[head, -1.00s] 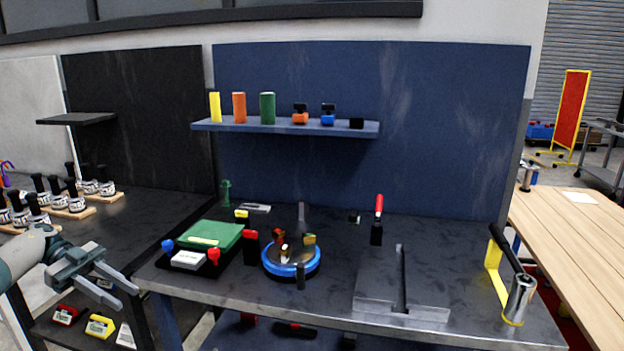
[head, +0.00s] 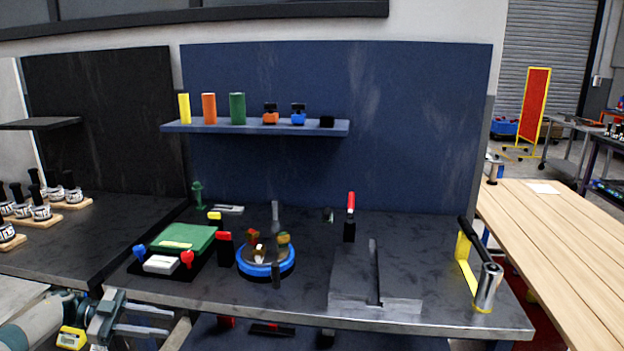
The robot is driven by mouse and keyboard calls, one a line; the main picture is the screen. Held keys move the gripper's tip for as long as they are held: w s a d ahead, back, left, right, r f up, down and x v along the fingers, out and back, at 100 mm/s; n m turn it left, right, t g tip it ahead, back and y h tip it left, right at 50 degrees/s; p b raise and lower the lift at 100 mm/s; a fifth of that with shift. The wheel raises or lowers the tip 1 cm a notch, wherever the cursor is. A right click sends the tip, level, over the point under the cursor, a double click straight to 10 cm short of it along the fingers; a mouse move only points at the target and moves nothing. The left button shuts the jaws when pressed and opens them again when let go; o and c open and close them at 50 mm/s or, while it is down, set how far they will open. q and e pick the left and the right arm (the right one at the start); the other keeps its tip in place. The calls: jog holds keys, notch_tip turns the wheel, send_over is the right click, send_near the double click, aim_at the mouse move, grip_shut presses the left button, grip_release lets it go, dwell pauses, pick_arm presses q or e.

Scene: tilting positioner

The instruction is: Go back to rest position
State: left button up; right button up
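My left gripper (head: 165,322) is low at the bottom left of the head view, in front of the workbench's front edge. Its two fingers are apart with nothing visible between them, so it is open and empty. Part of its arm is cut off by the bottom edge of the picture. My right gripper is not in view. The tilting positioner (head: 266,270), a round dark disc with a blue rim and small coloured parts on it, stands on the workbench (head: 300,306), clear of the gripper.
A green-topped fixture (head: 183,238) with blue and red knobs stands left of the positioner. A grey slotted block (head: 352,290) and a yellow bracket with a metal cylinder (head: 488,287) stand to the right. A wooden table (head: 560,240) is at far right.

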pick_arm(q)
jog(key=w+d+f+n+t, duration=0.1)
jog(key=d+f+n+t, duration=0.15)
jog(key=f, duration=0.45)
jog(key=w+d+f+n+t, duration=0.1)
jog(key=w+d+f+t, duration=0.1)
jog(key=d+f, duration=0.3)
jog(key=s+d+f+n+t+y, duration=0.1)
jog(key=s+f+n+y, duration=0.25)
jog(key=f, duration=0.65)
jog(key=s+d+f+n+t+y, duration=0.1)
jog(key=s+f+n+t+y, duration=0.3)
jog(key=f, duration=0.6)
jog(key=s+d+f+g+y, duration=0.1)
jog(key=s+f+y, duration=0.1)
jog(key=s+f, duration=0.6)
jog(key=s+d+f+n+g+y, duration=0.1)
jog(key=s+f+g+y, duration=0.1)
jog(key=s+f, duration=0.75)
jog(key=s+d+f+n+g+y, duration=0.1)
jog(key=s+f+n+g+y, duration=0.15)
jog(key=s+f, duration=0.7)
jog(key=s+d+f+n+g+y, duration=0.1)
jog(key=s+f+g, duration=0.25)
jog(key=s, duration=1.15)
jog(key=s+d+f+g, duration=0.2)
jog(key=s+d, duration=0.1)
jog(key=s, duration=1.2)
jog(key=shift+d+n+g, duration=0.1)
jog(key=shift+n+g, duration=0.15)
